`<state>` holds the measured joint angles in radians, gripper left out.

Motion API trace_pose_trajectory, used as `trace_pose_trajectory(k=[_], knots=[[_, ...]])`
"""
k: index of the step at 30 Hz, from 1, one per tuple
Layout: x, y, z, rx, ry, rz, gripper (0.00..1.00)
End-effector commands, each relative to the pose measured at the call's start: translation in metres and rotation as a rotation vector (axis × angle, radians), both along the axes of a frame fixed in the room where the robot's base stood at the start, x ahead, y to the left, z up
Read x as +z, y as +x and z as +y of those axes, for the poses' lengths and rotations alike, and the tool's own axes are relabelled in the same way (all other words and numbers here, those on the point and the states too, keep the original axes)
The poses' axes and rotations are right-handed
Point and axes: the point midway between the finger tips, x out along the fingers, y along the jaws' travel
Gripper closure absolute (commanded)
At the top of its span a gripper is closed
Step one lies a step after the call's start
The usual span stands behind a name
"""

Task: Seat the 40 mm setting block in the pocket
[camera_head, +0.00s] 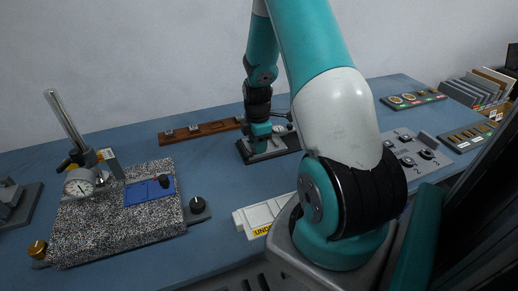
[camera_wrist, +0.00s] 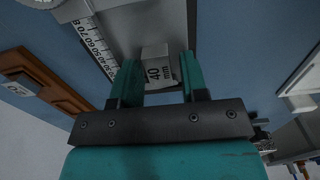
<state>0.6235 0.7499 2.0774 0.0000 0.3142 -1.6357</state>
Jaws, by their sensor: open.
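The 40 mm setting block (camera_wrist: 158,72) is a small light-grey block with "40 mm" on its face. In the wrist view it stands on a grey fixture (camera_wrist: 140,22) beside a printed scale. My gripper (camera_wrist: 158,60) is open, with one teal finger on each side of the block; I cannot tell whether either finger touches it. In the head view my gripper (camera_head: 260,145) is low over the dark-based fixture (camera_head: 285,145), and my arm hides the block there. The pocket's edges are not clear, so I cannot tell how deep the block sits.
A wooden rack (camera_head: 205,131) with small blocks lies left of the fixture. A speckled granite plate (camera_head: 110,225) with a dial gauge stand (camera_head: 82,180) is at the left. A pale tray (camera_head: 262,214) is in front, and a button panel (camera_head: 412,150) is at the right.

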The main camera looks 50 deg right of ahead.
Motion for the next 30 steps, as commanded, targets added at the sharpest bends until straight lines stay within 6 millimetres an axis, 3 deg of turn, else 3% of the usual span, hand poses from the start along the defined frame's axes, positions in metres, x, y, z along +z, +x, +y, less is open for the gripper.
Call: trace_pose_trajectory(k=[6, 11, 17, 30], knots=[[0.000, 0.000, 0.000, 0.001, 0.000, 0.000, 0.60], [0.000, 0.000, 0.000, 0.001, 0.000, 0.000, 0.96], [0.003, 0.000, 0.000, 0.001, 0.000, 0.000, 0.99], [0.039, 0.000, 0.000, 0.001, 0.000, 0.000, 0.99]])
